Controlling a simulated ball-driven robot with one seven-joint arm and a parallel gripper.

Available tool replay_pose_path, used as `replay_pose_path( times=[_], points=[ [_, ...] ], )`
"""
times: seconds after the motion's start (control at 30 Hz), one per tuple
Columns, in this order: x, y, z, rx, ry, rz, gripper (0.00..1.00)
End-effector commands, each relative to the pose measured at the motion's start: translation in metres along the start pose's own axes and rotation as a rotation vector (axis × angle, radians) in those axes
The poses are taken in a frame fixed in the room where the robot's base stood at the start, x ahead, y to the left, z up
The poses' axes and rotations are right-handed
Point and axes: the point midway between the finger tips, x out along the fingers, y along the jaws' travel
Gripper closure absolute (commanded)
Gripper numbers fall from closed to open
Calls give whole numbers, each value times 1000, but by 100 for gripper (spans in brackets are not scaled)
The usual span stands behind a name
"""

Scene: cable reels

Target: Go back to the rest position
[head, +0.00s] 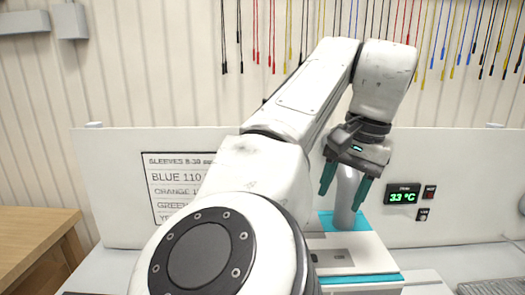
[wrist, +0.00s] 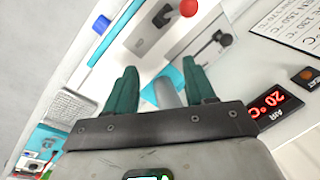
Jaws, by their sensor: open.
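My gripper (head: 345,187) hangs from my raised white arm in the head view, its two dark teal fingers pointing down and spread apart. It is above a white device with a teal base (head: 342,258). A pale grey cylinder (head: 348,195) shows behind and between the fingers. In the wrist view my gripper (wrist: 162,85) is open, and the grey cylinder (wrist: 167,93) shows in the gap. I cannot tell whether the fingers touch it; nothing is visibly gripped.
A white panel (head: 440,170) stands behind, with a sleeve list (head: 175,188) and a green 33 °C display (head: 403,196). A wooden table (head: 35,240) is at left. Cables hang on the wall. The wrist view shows a red knob (wrist: 188,7) and a red display (wrist: 273,104).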

Motion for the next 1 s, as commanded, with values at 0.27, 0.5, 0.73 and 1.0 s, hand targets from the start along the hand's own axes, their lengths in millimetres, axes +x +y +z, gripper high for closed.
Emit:
replay_pose_path(
  times=[0.27, 0.5, 0.73, 1.0],
  points=[
    [13, 16, -11, 27, 33, 17, 46],
    [30, 41, -27, 63, 88, 45, 46],
    [55, 82, -48, 104, 179, 90, 46],
    [94, 162, -77, 117, 361, 191, 46]
  ],
)
